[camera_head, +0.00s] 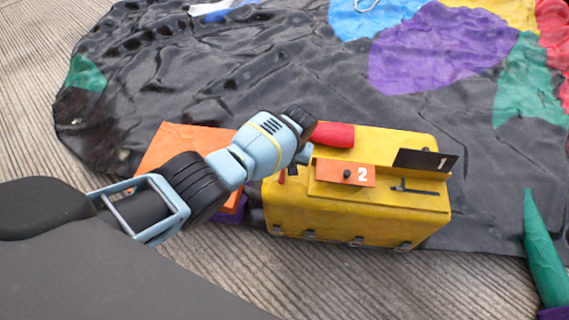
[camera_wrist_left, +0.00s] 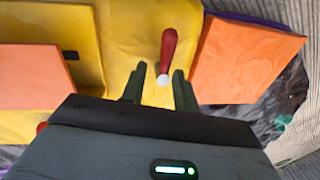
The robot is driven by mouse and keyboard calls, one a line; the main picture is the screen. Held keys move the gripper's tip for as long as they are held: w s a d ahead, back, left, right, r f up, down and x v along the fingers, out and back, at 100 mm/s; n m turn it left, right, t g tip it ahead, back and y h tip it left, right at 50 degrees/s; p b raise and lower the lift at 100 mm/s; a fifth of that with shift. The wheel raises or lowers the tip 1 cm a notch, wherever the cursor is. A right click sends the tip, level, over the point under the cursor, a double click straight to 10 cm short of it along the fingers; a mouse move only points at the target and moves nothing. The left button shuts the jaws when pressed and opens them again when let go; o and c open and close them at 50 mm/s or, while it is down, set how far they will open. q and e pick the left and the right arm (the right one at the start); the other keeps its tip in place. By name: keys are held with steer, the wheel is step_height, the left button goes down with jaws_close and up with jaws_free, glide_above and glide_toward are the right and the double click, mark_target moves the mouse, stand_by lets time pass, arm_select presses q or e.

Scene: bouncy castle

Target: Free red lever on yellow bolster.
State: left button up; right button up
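The yellow bolster (camera_head: 355,215) stands in the middle of the head view. The red lever (camera_wrist_left: 169,46) is in the left wrist view against the bolster's yellow side (camera_wrist_left: 125,30), with a white end (camera_wrist_left: 163,79) towards me. A small red strip, probably the lever (camera_head: 282,176), shows under my left gripper in the head view. My left gripper (camera_head: 304,154) is over the bolster's left end. Its two fingers (camera_wrist_left: 158,88) are apart, with the lever's white end showing between them. I cannot tell whether they touch it. My right gripper is not in view.
An orange plate marked 2 (camera_head: 333,172) and a black plate marked 1 (camera_head: 424,161) are on the bolster. A red cylinder (camera_head: 333,134) lies at its back edge. An orange block (camera_head: 180,145) stands left. A green cone (camera_head: 543,250) is at right. Crumpled black sheet lies behind.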

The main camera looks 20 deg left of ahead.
arm_select(q)
steer(key=shift+a, duration=0.15)
steer(key=shift+r, duration=0.2)
step_height(320, 180, up, 7)
steer(key=d+p, duration=0.1)
steer(key=p, duration=0.3)
steer(key=shift+d+r, duration=0.15)
steer(key=shift+w, duration=0.1)
